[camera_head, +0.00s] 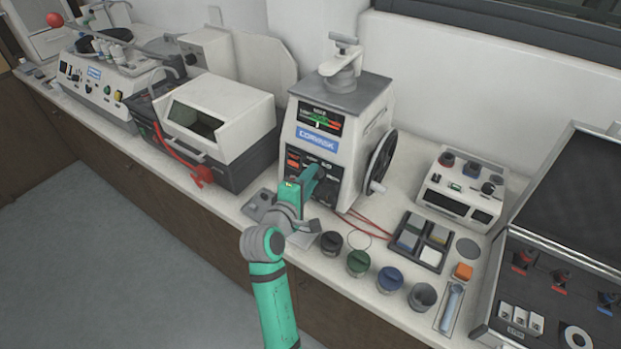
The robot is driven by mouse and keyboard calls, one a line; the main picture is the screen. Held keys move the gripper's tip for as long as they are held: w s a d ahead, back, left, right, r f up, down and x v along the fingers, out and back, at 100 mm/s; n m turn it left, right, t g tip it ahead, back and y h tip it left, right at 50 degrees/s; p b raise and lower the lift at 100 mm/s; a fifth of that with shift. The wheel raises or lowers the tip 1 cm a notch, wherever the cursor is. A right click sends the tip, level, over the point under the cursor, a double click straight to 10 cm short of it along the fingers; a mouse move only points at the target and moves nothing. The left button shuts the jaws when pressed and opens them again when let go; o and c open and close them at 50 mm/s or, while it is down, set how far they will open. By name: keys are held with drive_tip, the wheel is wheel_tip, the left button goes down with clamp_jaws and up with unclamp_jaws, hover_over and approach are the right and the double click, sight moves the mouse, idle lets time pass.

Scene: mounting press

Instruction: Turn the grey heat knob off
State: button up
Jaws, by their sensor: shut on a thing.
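The mounting press (348,150) is a white box with a blue label, a grey top with a clamp handle, and a large handwheel on its right side. Its dark lower front panel (297,158) has an orange display at the left. My gripper (321,184) is against the lower part of this panel, at the end of my green arm. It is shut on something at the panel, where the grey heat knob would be. The knob is hidden behind my gripper and wrist, so its pointer setting cannot be read.
Red cables (368,228) lie right of the press. Several round cups, including a green one (358,263) and a blue one (390,279), line the counter's front edge. A sectioned tray (421,242), a small control box (461,190) and an open case (545,262) stand right.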

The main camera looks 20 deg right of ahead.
drive_tip(key=n+g, duration=0.1)
drive_tip(key=n, duration=0.4)
drive_tip(key=shift+y, duration=0.3)
drive_tip(key=shift+n, duration=0.3)
drive_tip(key=o, duration=1.1)
drive_tip(key=shift+c, duration=0.2)
drive_tip(key=v, duration=1)
drive_tip(key=shift+s+a, duration=0.25)
drive_tip(key=shift+a, duration=0.1)
